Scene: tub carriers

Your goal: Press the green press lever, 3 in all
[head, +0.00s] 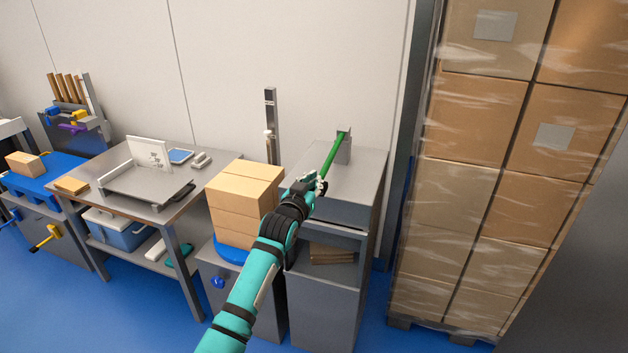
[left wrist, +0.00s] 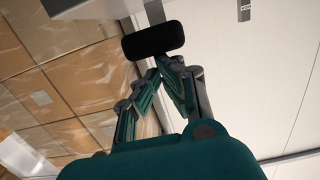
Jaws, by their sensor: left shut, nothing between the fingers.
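The green press lever (head: 332,154) slopes from a grey post (head: 343,149) on top of a grey cabinet down toward the front left. My left gripper (head: 320,184) is at the lever's near, low end and partly hides it. In the left wrist view, my left gripper (left wrist: 170,62) has its fingertips together with nothing between them. A black rounded grip (left wrist: 153,41), seemingly the lever's end, lies just past the fingertips. I cannot tell whether they touch. My right gripper is in neither view.
A stack of cartons (head: 240,205) stands left of the arm. A steel table (head: 165,208) with a tray is farther left. A wrapped pallet of boxes (head: 480,180) rises at the right. The cabinet top (head: 360,185) is otherwise clear.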

